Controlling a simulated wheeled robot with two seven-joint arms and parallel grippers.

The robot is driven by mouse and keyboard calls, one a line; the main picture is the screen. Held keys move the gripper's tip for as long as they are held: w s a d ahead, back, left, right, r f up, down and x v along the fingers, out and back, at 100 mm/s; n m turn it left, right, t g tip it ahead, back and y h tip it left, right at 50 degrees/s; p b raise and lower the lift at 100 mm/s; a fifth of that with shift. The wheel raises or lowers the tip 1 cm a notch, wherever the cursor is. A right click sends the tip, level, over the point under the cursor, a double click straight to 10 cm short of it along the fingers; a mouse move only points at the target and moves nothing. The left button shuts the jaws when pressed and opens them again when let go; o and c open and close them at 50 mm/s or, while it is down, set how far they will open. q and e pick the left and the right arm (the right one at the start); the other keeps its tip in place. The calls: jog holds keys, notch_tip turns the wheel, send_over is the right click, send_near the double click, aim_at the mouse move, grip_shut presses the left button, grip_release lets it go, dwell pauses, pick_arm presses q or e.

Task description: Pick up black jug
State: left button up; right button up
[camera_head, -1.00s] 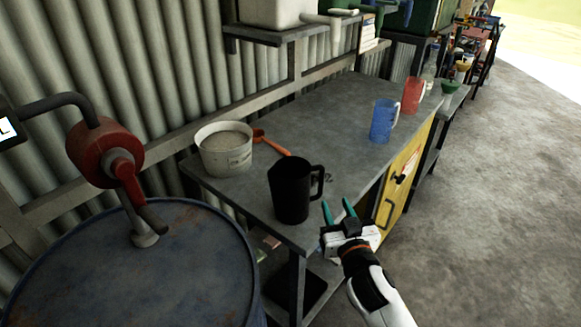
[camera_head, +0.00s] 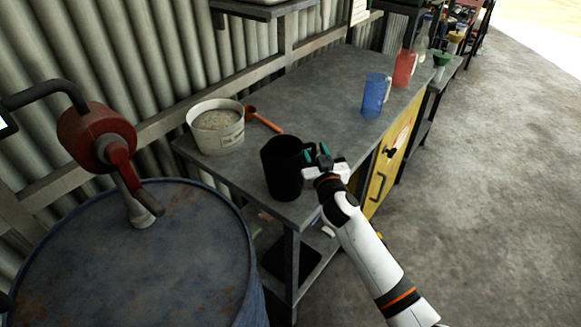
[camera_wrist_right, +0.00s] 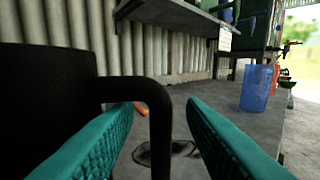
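The black jug (camera_head: 281,168) stands upright on the near end of the grey workbench (camera_head: 318,95), with its handle on the right side. My right gripper (camera_head: 317,152) is at the handle, with its teal fingers pointing toward it. In the right wrist view, the jug's dark body (camera_wrist_right: 45,95) fills the left side. Its handle (camera_wrist_right: 159,120) shows between the two spread teal fingers of the right gripper (camera_wrist_right: 160,125), with a gap to the right finger. Whether the left finger touches the handle I cannot tell. My left gripper is not in view.
A white bucket (camera_head: 217,139) and an orange-handled tool (camera_head: 264,122) are behind the jug. A blue jug (camera_head: 374,95) and a red jug (camera_head: 404,68) stand farther along the bench. A blue drum (camera_head: 140,265) with a red pump (camera_head: 98,138) is at the left. Concrete floor at right is clear.

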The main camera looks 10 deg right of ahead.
jog(key=shift+w+f, duration=0.1)
jog(key=shift+w, duration=0.5)
jog(key=shift+s, duration=0.15)
jog(key=c, duration=0.3)
grip_shut()
jog(key=shift+r, duration=0.2)
